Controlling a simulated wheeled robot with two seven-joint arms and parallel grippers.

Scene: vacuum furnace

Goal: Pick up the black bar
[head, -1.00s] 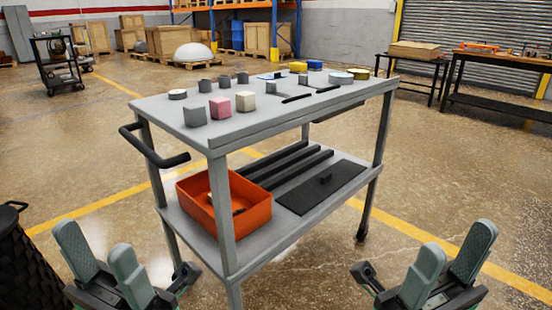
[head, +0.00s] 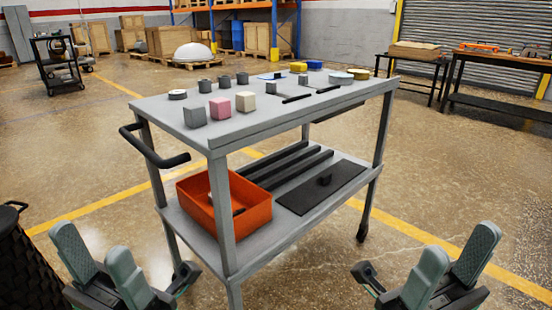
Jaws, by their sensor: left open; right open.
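Two thin black bars lie on the cart's grey top in the head view, one nearer (head: 297,98) and one farther right (head: 328,89). Several longer dark bars (head: 285,166) lie side by side on the cart's lower shelf; I cannot tell which bar is meant. My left gripper (head: 94,246) is open and empty at the lower left, in front of the cart. My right gripper (head: 455,248) is open and empty at the lower right, also apart from the cart.
The grey cart (head: 250,125) carries several small blocks and cylinders on top. An orange bin (head: 203,207) and a black plate with a handle (head: 345,181) are on its lower shelf. A push handle (head: 160,158) sticks out at left. Open floor surrounds the cart.

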